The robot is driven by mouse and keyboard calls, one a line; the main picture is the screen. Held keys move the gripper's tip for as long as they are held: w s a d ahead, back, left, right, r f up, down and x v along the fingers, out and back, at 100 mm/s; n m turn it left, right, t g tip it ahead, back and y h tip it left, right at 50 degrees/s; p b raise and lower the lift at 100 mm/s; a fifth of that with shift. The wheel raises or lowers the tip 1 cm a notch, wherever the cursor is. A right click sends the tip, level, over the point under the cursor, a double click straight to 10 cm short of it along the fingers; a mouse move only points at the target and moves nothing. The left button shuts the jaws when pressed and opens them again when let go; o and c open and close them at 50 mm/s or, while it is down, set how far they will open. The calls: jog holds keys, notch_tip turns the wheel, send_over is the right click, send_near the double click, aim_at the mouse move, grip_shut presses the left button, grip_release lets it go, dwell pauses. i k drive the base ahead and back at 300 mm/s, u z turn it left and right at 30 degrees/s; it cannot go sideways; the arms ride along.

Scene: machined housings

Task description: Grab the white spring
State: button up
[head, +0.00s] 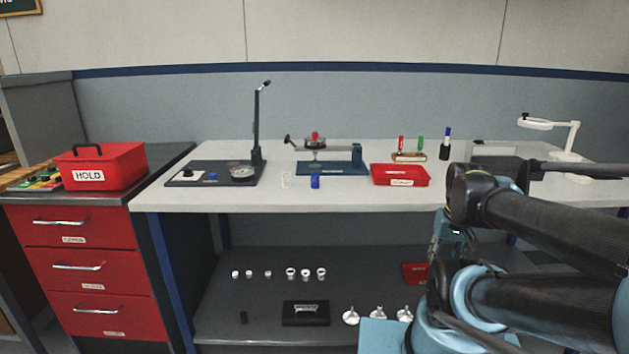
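The white spring (286,180) stands upright near the front edge of the workbench (345,201), left of the middle. It is pale and small, close to the white bench top in colour. A blue spring (315,181) stands just to its right, apart from it. My arm is folded at the right side of the picture, well away from the white spring. A small grey-blue part hanging below its wrist may be my gripper (446,236); its fingers cannot be made out. Nothing touches the white spring.
A dark board with a post and gauge (242,172) lies left of the springs. A teal fixture (332,168) stands behind and a red tray (400,175) to the right. The shelf below (250,304) holds several small parts. A red HOLD box (102,166) stands far left.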

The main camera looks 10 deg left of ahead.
aim_at(286, 182)
jog(key=z, duration=1.7)
jog(key=k, duration=0.35)
jog(key=u, duration=3.75)
